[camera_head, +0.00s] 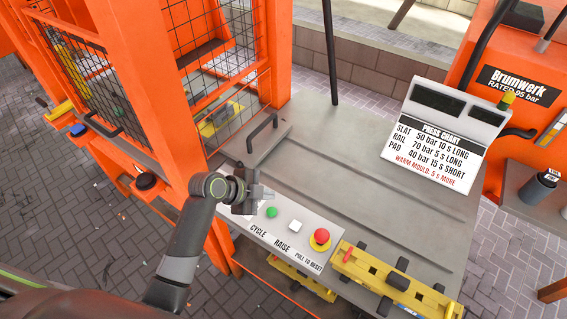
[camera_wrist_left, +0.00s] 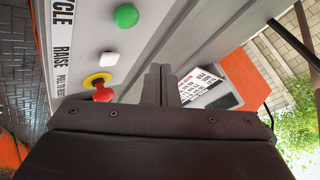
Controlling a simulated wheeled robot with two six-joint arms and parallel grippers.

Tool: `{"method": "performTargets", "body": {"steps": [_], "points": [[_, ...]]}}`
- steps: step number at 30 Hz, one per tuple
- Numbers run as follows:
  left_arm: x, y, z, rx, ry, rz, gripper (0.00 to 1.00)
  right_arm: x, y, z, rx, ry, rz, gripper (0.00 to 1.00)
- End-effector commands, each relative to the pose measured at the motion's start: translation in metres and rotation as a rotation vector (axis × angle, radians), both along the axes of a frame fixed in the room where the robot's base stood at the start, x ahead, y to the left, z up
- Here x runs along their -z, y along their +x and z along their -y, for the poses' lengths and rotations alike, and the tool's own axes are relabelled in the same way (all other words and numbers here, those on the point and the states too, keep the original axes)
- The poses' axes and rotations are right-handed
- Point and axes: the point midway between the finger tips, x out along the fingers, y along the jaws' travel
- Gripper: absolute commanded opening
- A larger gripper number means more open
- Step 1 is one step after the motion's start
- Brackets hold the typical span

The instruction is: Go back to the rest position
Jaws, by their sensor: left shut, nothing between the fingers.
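My left arm comes in from the lower left in the head view, and my left gripper (camera_head: 258,193) hovers over the press's control panel (camera_head: 283,247). It is shut and empty. In the left wrist view its two fingers (camera_wrist_left: 160,84) are together. The green button (camera_head: 271,212) lies just beyond the gripper, with the white button (camera_head: 295,226) and the red knob (camera_head: 321,238) on a yellow ring further right. The wrist view also shows the green button (camera_wrist_left: 126,15), white button (camera_wrist_left: 109,58) and red knob (camera_wrist_left: 102,93). My right gripper is not in view.
An orange press frame (camera_head: 150,80) with mesh guards stands at the left, close to the arm. A yellow mould (camera_head: 390,280) sits at the bench's front right. A press chart sign (camera_head: 436,135) stands behind. The grey bench top (camera_head: 350,190) between is clear.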

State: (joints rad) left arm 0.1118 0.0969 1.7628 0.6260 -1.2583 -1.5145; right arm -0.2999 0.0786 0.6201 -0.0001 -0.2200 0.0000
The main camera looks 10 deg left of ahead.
Motion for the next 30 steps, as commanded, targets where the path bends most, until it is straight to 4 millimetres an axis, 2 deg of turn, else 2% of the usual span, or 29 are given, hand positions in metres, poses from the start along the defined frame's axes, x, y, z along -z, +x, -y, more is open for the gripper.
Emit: {"method": "performTargets", "body": {"steps": [6, 10, 16, 21, 24, 30], "points": [[0.001, -0.003, -0.002, -0.013, -0.002, -0.010, 0.00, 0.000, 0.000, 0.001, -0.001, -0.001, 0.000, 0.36], [0.010, -0.026, -0.014, -0.106, -0.008, -0.082, 0.00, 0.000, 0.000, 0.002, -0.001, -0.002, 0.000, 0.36], [0.026, -0.098, -0.052, -0.448, -0.029, -0.286, 0.00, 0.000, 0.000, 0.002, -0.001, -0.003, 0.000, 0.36], [0.025, -0.164, -0.086, -0.801, -0.055, -0.421, 0.00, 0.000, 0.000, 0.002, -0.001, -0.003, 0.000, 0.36], [0.020, -0.196, -0.102, -0.981, -0.073, -0.467, 0.00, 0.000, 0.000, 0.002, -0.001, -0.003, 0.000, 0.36], [0.007, -0.242, -0.124, -1.258, -0.106, -0.503, 0.00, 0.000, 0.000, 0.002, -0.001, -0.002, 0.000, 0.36]]}}
